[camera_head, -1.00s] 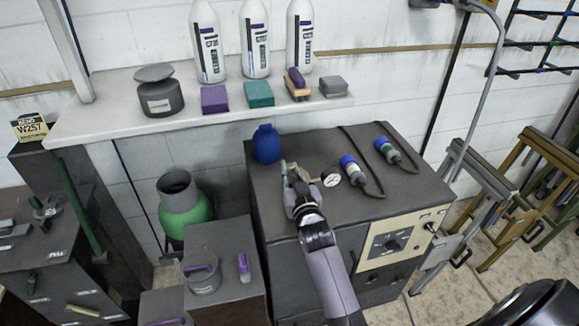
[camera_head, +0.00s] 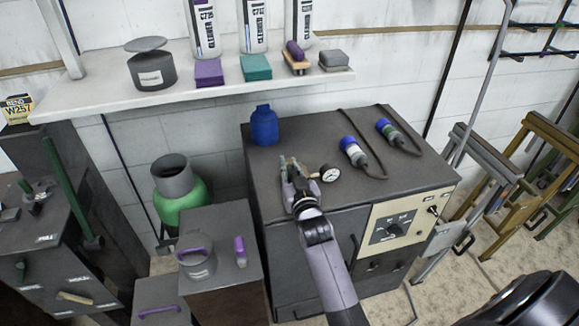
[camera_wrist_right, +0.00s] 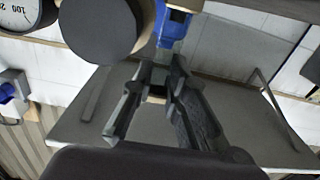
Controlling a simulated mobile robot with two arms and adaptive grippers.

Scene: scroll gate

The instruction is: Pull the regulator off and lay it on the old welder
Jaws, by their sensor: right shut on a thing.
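The regulator, with a white round gauge (camera_head: 329,174), is held in my right gripper (camera_head: 292,180) over the top of the old welder (camera_head: 225,0) in the head view. The old welder is the dark cabinet with a cream control panel (camera_head: 400,228). In the wrist view the fingers (camera_wrist_right: 157,92) close around a small tan part; a dark round disc (camera_wrist_right: 100,28) and part of a dial (camera_wrist_right: 15,15) show beyond them. I cannot tell whether the regulator touches the welder top. My left gripper is not in view.
A blue bottle (camera_head: 264,126) stands at the welder's back left. Two blue-ended plugs (camera_head: 354,152) with cables lie at its right. A green cylinder (camera_head: 181,198) stands left of it. A shelf (camera_head: 110,103) with bottles and blocks runs behind.

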